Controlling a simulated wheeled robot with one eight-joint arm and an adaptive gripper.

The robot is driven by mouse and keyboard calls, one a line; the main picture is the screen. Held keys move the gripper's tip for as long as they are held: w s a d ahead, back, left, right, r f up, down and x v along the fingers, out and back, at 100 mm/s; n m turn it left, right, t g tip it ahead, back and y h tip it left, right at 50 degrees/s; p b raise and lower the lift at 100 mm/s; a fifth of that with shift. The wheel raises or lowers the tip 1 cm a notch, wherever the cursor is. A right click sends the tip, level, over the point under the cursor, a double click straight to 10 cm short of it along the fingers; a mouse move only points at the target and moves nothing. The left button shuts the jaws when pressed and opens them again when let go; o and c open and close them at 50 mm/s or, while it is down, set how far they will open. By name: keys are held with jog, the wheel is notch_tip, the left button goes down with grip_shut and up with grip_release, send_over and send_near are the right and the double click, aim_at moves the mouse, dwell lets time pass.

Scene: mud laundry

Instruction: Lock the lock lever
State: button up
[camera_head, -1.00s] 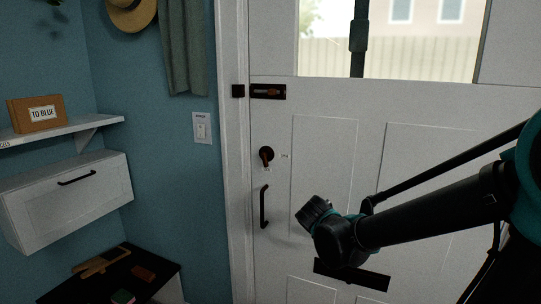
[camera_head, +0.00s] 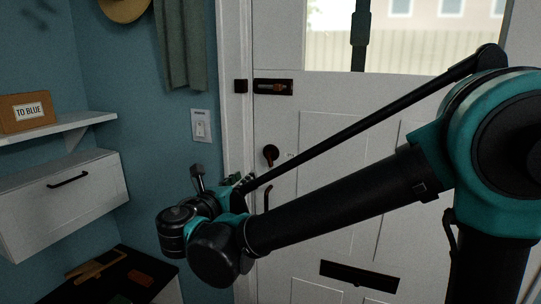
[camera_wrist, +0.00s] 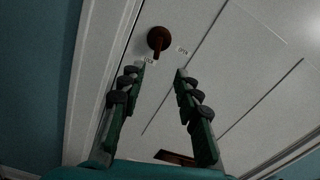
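The lock lever is a dark reddish-brown turn piece on a round base (camera_head: 270,154) on the white door. In the wrist view the lever (camera_wrist: 158,40) points downward, its tip close to a small label (camera_wrist: 150,61) that seems to read LOCK. A second label (camera_wrist: 182,49), seemingly OPEN, sits to its right. My gripper (camera_wrist: 160,70) is open and empty, its two fingers apart, with the lever ahead between and just beyond the fingertips. In the head view my gripper (camera_head: 242,184) is below and left of the lever, partly hidden by my arm.
A slide bolt (camera_head: 272,87) sits higher on the door. A dark pull handle (camera_head: 267,197) below the lever is partly hidden by my arm. A mail slot (camera_head: 358,276) is low on the door.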

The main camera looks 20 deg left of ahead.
aim_at(268, 156)
jog(key=w, duration=1.1)
jog(key=w+d, duration=0.1)
jog(key=w, duration=0.5)
jog(key=shift+d+r, duration=0.1)
grip_shut()
